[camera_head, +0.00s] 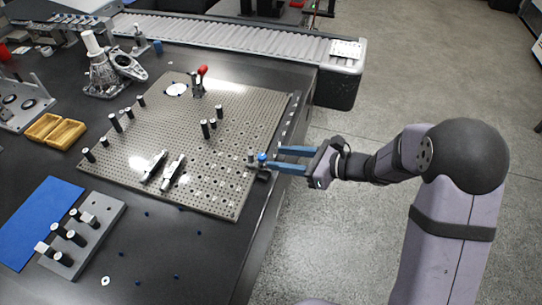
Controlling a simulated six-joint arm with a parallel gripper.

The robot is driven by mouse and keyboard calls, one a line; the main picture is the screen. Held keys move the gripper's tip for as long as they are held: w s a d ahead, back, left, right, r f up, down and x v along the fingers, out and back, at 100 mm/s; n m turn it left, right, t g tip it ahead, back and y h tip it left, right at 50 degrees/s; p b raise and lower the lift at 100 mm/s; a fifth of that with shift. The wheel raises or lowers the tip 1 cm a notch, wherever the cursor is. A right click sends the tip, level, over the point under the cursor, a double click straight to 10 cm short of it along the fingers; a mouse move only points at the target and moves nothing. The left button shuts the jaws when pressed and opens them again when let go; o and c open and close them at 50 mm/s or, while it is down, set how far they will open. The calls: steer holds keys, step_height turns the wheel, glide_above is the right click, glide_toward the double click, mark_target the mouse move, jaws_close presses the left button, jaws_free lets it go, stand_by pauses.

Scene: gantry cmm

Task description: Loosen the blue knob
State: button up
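The blue knob (262,157) is small and sits at the right edge of the perforated fixture plate (150,175), beside a small grey metal block. My gripper (276,160) comes in from the right with its two blue fingers spread apart. The fingertips are right at the knob, which shows between or just ahead of them. I cannot tell whether either finger touches it.
The plate carries black pins, a red-handled clamp (200,78) and two metal bars. A roller conveyor (240,38) runs behind. A yellow tray (55,130), a blue mat (40,222) and a grey block with pins lie left. The floor right of the table is clear.

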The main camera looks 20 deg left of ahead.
mark_target(263, 156)
steer(key=shift+x, duration=2.15)
jaws_close()
